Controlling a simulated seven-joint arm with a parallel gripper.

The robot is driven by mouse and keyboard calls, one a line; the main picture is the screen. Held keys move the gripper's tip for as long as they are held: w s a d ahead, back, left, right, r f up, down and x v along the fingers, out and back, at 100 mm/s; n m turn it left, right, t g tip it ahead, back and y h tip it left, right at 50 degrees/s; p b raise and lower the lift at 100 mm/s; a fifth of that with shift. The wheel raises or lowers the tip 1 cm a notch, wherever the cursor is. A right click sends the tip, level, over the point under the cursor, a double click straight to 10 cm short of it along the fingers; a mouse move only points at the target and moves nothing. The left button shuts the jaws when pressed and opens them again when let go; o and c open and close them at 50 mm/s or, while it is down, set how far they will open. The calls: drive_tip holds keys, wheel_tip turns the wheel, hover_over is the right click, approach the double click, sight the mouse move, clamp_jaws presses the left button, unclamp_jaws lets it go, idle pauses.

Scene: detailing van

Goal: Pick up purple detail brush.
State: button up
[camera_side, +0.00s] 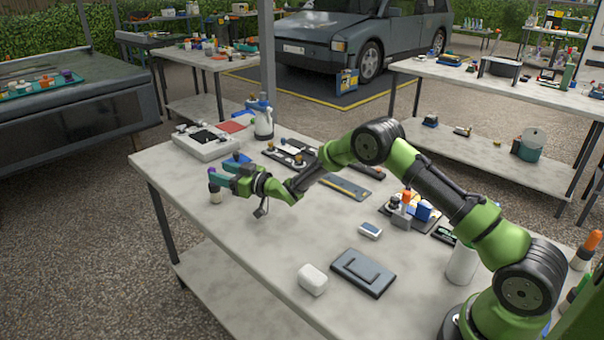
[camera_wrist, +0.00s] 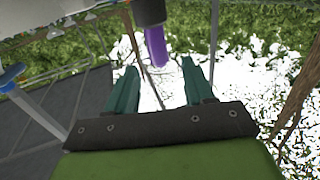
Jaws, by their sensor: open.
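The purple detail brush (camera_side: 212,171) stands upright near the left edge of the grey table, with a purple top, a dark collar and a pale lower part. In the wrist view, its purple part (camera_wrist: 156,46) and dark collar show just beyond the fingertips, roughly in line with the gap. My gripper (camera_side: 220,176) reaches level to the left at the height of the purple part, partly covering the brush. In the wrist view, my gripper's (camera_wrist: 155,76) teal fingers are spread with nothing between them. Exact fingertip distance is hard to tell.
A blue object (camera_side: 237,160) lies close behind my gripper. A grey case (camera_side: 363,272) and a white block (camera_side: 313,279) lie nearer. The front left tabletop is clear.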

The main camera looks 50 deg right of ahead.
sight(211, 168)
drive_tip(key=shift+x, duration=2.4)
clamp_jaws()
drive_tip(key=shift+r, duration=0.1)
